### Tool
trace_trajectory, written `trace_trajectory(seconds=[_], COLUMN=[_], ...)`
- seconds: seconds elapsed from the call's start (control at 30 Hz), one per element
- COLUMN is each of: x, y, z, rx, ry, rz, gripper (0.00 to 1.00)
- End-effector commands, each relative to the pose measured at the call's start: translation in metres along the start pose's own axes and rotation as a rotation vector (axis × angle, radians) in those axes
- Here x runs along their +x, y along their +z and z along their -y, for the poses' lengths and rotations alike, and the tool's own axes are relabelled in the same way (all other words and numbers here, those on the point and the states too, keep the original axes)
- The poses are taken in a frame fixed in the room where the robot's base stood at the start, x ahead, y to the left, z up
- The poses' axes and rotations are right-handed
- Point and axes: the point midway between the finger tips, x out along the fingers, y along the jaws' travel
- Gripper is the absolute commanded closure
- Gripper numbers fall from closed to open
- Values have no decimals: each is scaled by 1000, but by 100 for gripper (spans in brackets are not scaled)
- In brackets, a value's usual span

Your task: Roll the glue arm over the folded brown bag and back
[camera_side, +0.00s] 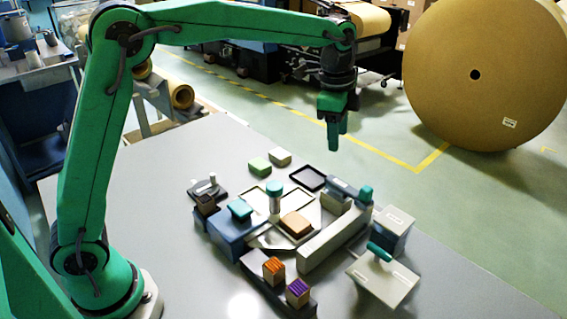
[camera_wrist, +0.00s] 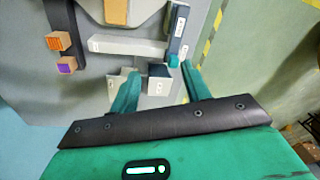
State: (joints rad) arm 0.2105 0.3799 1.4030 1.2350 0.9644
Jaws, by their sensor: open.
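The folded brown bag (camera_side: 296,224) looks like a small brown block on a pale plate in the middle of the fixture; it also shows at the top of the wrist view (camera_wrist: 115,11). A dark blue arm with a teal knob (camera_side: 365,193), likely the glue arm, lies at the far right end of the long grey block; the wrist view shows it too (camera_wrist: 178,30). My gripper (camera_side: 337,143) hangs above and behind the fixture, pointing down, apart from everything. In the wrist view its two fingers (camera_wrist: 160,88) are spread with nothing held between them.
Orange and purple striped blocks (camera_side: 274,269) stand at the front. A teal-topped post (camera_side: 273,195) stands left of the bag. A grey plate with a teal handle (camera_side: 380,252) lies at the right. Green and cream blocks (camera_side: 259,166) sit behind. The table's left side is clear.

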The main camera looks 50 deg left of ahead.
Motion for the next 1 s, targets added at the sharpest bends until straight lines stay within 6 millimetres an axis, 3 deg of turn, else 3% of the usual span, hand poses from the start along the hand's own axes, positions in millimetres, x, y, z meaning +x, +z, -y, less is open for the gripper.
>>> trace_trajectory(seconds=[0.3,0.5,1.0], x=[58,84,98], y=[-48,-66,-71], z=[22,28,28], rx=[250,358,397], ry=[73,104,115], rz=[36,47,50], gripper=[53,53,53])
